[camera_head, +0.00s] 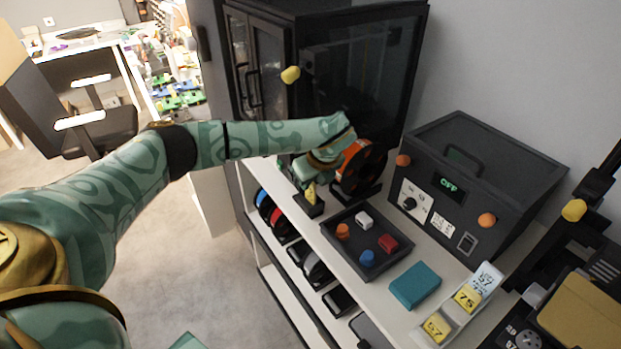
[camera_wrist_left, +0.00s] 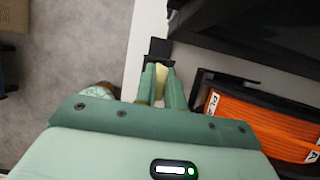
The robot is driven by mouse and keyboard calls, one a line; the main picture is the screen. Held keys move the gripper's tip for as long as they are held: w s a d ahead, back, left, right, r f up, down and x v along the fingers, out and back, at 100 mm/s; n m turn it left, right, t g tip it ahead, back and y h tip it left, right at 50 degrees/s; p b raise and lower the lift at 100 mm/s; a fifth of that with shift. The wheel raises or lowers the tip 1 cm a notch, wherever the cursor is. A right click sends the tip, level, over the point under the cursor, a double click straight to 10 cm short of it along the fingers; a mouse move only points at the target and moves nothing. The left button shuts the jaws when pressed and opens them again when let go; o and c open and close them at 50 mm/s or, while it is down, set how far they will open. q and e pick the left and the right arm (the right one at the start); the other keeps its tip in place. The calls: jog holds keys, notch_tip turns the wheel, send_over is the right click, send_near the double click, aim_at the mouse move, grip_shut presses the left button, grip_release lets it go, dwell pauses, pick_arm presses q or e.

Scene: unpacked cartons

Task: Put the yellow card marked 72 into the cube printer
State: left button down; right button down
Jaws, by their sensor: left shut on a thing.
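My left gripper (camera_head: 309,179) is shut on a yellow card (camera_head: 311,193). In the left wrist view the card (camera_wrist_left: 164,70) shows between the fingers of my left gripper (camera_wrist_left: 162,82). Its marking cannot be read. The card's lower end is at a small black slotted block (camera_head: 308,207) on the shelf edge, also in the left wrist view (camera_wrist_left: 158,50). I cannot tell how deep the card sits in it. A tall dark cabinet with a glass front (camera_head: 355,75), likely the cube printer, stands behind.
An orange spool (camera_head: 361,166) stands close right of my left gripper. A dark tray (camera_head: 352,256) holds small coloured pieces. A grey box reading OFF (camera_head: 480,170), a teal block (camera_head: 415,286) and a white rack (camera_head: 460,317) with other numbered cards are further right.

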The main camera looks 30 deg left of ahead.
pick_arm(q)
jog(key=shift+f, duration=0.45)
jog(key=c, duration=1.4)
grip_release()
jog(key=shift+d+r, duration=0.1)
jog(key=shift+r, duration=0.25)
jog(key=p+v, duration=0.2)
jog(key=v, duration=1.3)
jog(key=shift+d+r+p, duration=0.2)
jog(key=shift+r+p, duration=0.05)
jog(key=shift+p, duration=0.15)
